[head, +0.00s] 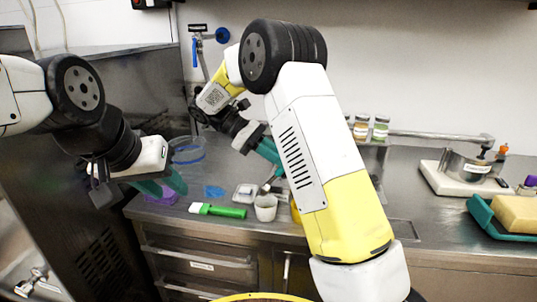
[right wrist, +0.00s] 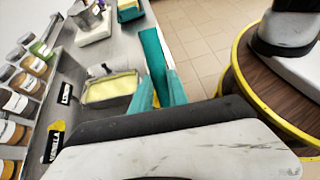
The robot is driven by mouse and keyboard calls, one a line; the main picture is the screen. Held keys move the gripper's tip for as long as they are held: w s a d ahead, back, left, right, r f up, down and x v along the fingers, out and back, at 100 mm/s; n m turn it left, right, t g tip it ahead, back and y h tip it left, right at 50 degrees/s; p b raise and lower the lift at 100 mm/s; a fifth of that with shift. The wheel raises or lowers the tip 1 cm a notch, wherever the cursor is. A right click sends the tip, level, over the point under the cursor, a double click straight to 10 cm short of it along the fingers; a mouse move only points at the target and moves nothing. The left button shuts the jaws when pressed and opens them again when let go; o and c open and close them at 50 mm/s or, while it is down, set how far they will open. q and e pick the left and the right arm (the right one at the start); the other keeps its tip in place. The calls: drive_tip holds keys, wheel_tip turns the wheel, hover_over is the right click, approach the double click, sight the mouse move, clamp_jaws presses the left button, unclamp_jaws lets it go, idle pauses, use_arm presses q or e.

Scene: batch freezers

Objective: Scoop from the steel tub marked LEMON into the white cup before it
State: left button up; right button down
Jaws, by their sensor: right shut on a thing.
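The white cup (head: 265,207) stands upright on the steel counter, left of my right forearm in the head view. My right gripper (head: 272,152) has teal fingers angled down above and behind the cup. It is shut on what looks like a grey scoop (head: 270,182), seen only in part near the cup's rim. In the right wrist view, a steel tub with pale yellow contents (right wrist: 112,87) lies beside the teal fingers; a small black label (right wrist: 66,93) beside it is too small to read surely. My left gripper (head: 165,187) is open and empty above the counter's left end.
A green-handled spatula (head: 218,210), a purple item (head: 160,198) and a clear round container (head: 187,150) are on the left counter. A pot (head: 465,165) on a white board and a teal tray (head: 490,220) are at right. Jars (right wrist: 22,102) line one side.

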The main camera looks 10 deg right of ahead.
drive_tip(key=s+d+f+t+y, duration=0.2)
drive_tip(key=d+f+t+y, duration=0.2)
drive_tip(key=y, duration=0.5)
drive_tip(key=shift+s+d+f+y, duration=0.35)
drive_tip(key=shift+d+f, duration=0.1)
drive_tip(key=shift+d, duration=0.8)
